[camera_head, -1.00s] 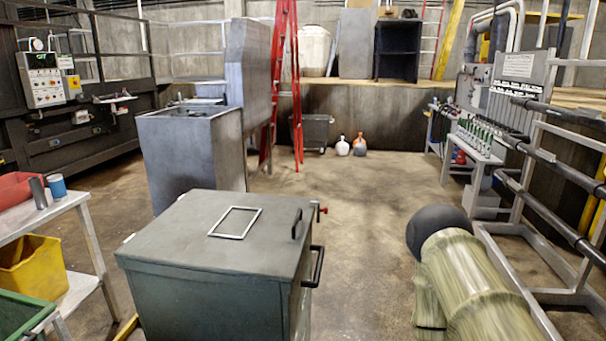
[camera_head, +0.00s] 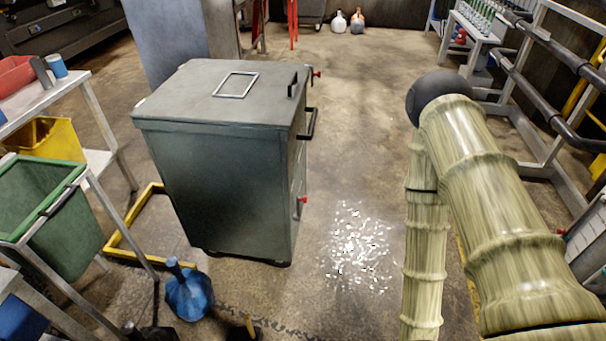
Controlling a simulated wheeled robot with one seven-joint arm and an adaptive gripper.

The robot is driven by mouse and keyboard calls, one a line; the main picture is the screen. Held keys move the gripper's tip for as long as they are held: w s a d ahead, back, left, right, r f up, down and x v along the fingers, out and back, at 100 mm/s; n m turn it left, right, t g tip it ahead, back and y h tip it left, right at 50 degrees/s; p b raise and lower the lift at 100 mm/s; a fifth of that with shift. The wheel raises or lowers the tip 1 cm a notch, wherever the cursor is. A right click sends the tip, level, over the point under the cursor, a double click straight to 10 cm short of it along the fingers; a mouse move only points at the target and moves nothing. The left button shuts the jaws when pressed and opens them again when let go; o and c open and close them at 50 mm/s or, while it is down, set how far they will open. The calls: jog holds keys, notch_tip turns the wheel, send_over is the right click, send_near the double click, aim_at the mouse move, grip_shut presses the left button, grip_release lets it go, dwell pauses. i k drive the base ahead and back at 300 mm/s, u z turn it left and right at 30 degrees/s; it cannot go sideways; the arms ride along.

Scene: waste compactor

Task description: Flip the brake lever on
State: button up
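A grey-green metal bin cart (camera_head: 215,185) with a flat lid stands on small dark casters left of the middle. A black handle (camera_head: 309,124) sticks out from its right side. A small red-tipped part (camera_head: 302,200) shows low on that side, and another red knob (camera_head: 317,73) near the top. I cannot tell for sure which of these is the brake lever or how it is set. My arm comes in at the right, with a bamboo-like surface and a dark round joint. My gripper is not visible.
A blue jug (camera_head: 189,293) stands on the floor before the cart. A yellow floor frame (camera_head: 128,255), a green bin (camera_head: 45,215) and a metal table (camera_head: 40,100) are at the left. A glittering patch (camera_head: 358,250) lies on clear floor between cart and arm. Railings (camera_head: 545,150) line the right.

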aim_at(297, 217)
jog(key=z, duration=1.2)
jog(key=i, duration=0.55)
jog(key=u, duration=1.4)
